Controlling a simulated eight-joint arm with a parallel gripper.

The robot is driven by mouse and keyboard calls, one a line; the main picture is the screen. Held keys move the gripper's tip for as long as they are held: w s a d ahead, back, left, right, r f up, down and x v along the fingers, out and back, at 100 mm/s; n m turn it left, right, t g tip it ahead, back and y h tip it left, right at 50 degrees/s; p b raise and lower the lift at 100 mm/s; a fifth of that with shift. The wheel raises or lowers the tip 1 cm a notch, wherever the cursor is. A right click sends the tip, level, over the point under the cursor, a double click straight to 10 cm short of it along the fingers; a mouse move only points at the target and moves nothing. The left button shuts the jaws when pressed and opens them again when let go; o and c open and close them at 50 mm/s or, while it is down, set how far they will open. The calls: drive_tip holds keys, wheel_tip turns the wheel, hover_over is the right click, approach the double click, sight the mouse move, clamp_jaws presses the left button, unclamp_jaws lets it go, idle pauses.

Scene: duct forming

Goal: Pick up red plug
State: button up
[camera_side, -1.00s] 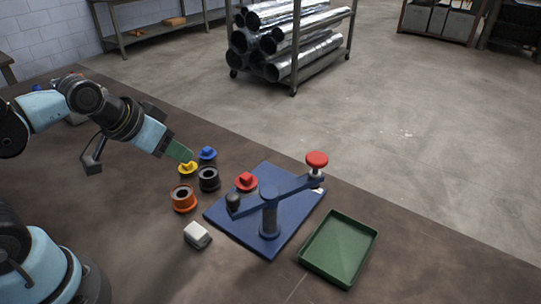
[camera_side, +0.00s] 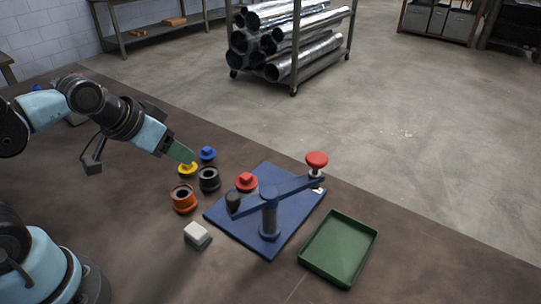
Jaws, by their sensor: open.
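The red plug (camera_side: 246,182) is a small, round, stepped piece at the left part of the blue base plate (camera_side: 287,246), beside the press arm. The blue press (camera_side: 270,212) has a dark knob at the left end of its arm and a red knob (camera_side: 317,160) at the right end. My gripper (camera_side: 183,154) with green fingers is up and to the left of the red plug, clear of it, near the yellow and blue plugs. It is open and I see nothing held in it. The gap between its fingers is hard to see from this side.
A yellow plug (camera_side: 187,169), a blue plug (camera_side: 208,154), a black ring (camera_side: 209,179) and an orange ring (camera_side: 184,199) stand left of the plate. A white-grey block (camera_side: 197,234) lies in front. A green tray (camera_side: 339,250) sits empty at the right.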

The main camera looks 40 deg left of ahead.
drive_tip(key=w+d+r+g, duration=0.3)
drive_tip(key=w+d+r, duration=0.1)
drive_tip(key=d, duration=0.1)
drive_tip(key=g, duration=0.3)
hover_over(246, 176)
drive_tip(key=f, duration=0.5)
drive_tip(key=shift+s+a+f, duration=0.2)
drive_tip(key=shift+f, duration=0.1)
drive_tip(key=shift+w+d+f, duration=0.1)
drive_tip(key=shift+d+f, duration=0.05)
drive_tip(key=shift+f, duration=2.5)
clamp_jaws()
